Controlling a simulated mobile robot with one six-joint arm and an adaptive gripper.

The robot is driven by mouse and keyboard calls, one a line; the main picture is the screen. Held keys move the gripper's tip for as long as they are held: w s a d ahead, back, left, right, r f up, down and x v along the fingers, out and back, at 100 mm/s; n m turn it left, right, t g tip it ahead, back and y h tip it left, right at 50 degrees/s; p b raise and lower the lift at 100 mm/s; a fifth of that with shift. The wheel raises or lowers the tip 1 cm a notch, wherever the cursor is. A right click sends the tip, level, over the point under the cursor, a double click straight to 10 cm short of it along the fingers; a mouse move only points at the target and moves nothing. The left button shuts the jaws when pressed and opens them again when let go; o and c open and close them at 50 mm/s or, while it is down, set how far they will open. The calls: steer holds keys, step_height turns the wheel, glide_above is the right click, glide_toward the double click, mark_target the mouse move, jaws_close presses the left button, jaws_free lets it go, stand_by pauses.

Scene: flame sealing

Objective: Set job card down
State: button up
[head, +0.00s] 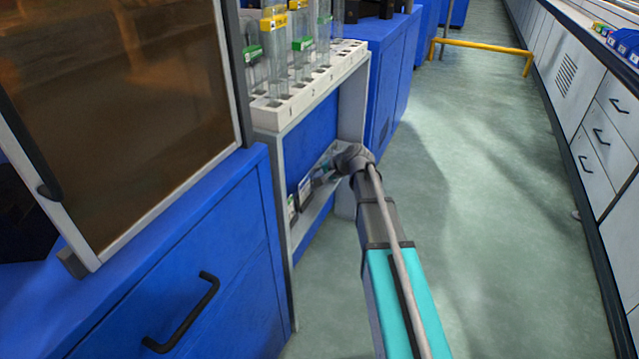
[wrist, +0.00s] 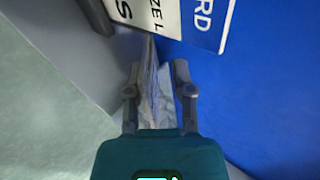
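A white card with a blue strip (wrist: 172,18) shows at the top of the wrist view. In the head view my gripper (head: 322,176) reaches into the shelf below the tube rack. A small pale card (head: 305,188) stands just left of it.
A white numbered rack (head: 318,88) with clear tubes and coloured clips sits above the shelf. A small green-marked item (head: 291,208) is on the shelf (head: 312,216) further left. Blue cabinets (head: 225,262) flank the shelf. The floor (head: 490,200) at right is clear.

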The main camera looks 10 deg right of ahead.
steer(key=shift+p+v, duration=1.7)
steer(key=shift+v, duration=1.3)
steer(key=shift+r, duration=0.1)
step_height(320, 180, up, 8)
steer(key=s+d+p, duration=0.1)
steer(key=p, duration=0.7)
steer(key=shift+s+d, duration=0.3)
steer(key=shift+s, duration=0.1)
steer(key=s+a+f+n+g+h, duration=0.2)
steer(key=s+n, duration=0.1)
steer(key=s, duration=0.5)
steer(key=s+a+f+n+g+h, duration=0.1)
steer(key=s+f+n+g+h, duration=0.2)
steer(key=s, duration=0.5)
steer(key=s+a+f+n+g+h, duration=0.2)
steer(key=s+n, duration=0.1)
steer(key=s, duration=0.5)
step_height(320, 180, up, 37)
steer(key=p, duration=3.7)
steer(key=shift+w+r, duration=0.15)
